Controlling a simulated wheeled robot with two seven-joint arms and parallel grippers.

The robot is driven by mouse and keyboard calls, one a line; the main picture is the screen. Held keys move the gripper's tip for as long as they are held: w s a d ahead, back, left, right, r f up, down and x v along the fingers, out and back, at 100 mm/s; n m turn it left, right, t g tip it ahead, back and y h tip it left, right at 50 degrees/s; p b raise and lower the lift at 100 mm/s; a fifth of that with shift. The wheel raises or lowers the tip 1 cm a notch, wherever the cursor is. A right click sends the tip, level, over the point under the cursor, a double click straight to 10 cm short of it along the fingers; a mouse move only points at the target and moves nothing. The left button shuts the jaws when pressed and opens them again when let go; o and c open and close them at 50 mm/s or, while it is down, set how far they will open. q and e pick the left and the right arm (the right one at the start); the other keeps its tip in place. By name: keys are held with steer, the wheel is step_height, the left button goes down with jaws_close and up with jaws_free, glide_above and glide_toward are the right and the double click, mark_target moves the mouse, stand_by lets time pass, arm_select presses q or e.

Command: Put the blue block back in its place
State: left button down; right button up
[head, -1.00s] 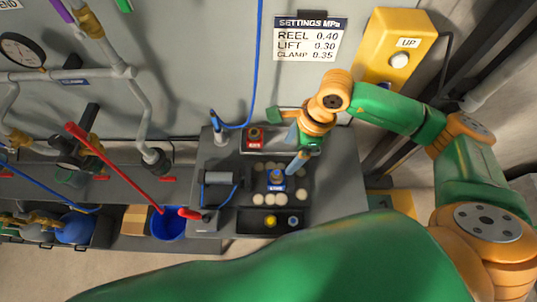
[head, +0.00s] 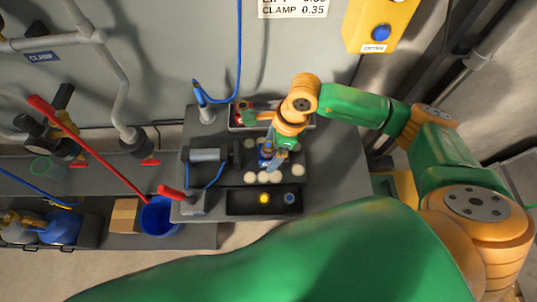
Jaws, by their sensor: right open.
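The blue block (head: 265,157) sits on a dark plate among several pale round discs on the grey bench. A knob-like part stands on its top. My right gripper (head: 271,158) is open and reaches down from above over the block's right side. Its fingers partly cover the block, and I cannot tell whether they touch it. My left gripper is not in view.
A front black tray (head: 245,209) holds a yellow and a blue round piece. A grey cylinder device (head: 206,156) stands left; a blue bucket (head: 162,217) is beyond the bench's left side.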

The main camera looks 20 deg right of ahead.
steer(key=shift+w, duration=0.15)
jaws_close()
steer(key=p+v, duration=0.2)
steer(key=v, duration=0.1)
steer(key=a+p+v, duration=0.1)
steer(key=p+v, duration=0.1)
steer(key=v, duration=0.1)
steer(key=a+p+v, duration=0.1)
steer(key=p+v, duration=0.2)
steer(key=v, duration=0.1)
steer(key=shift+w+a+r, duration=0.1)
steer(key=shift+w+r, duration=0.15)
steer(key=shift+w, duration=0.05)
steer(key=shift+f, duration=0.1)
steer(key=shift+w+f+b, duration=0.1)
steer(key=shift+w+b, duration=0.1)
steer(key=shift+b, duration=0.1)
steer(key=w+d+b, duration=0.5)
steer(key=w+b, duration=0.1)
steer(key=w, duration=0.6)
steer(key=shift+w, duration=0.4)
steer(key=shift+s+d, duration=0.1)
steer(key=shift+d, duration=0.05)
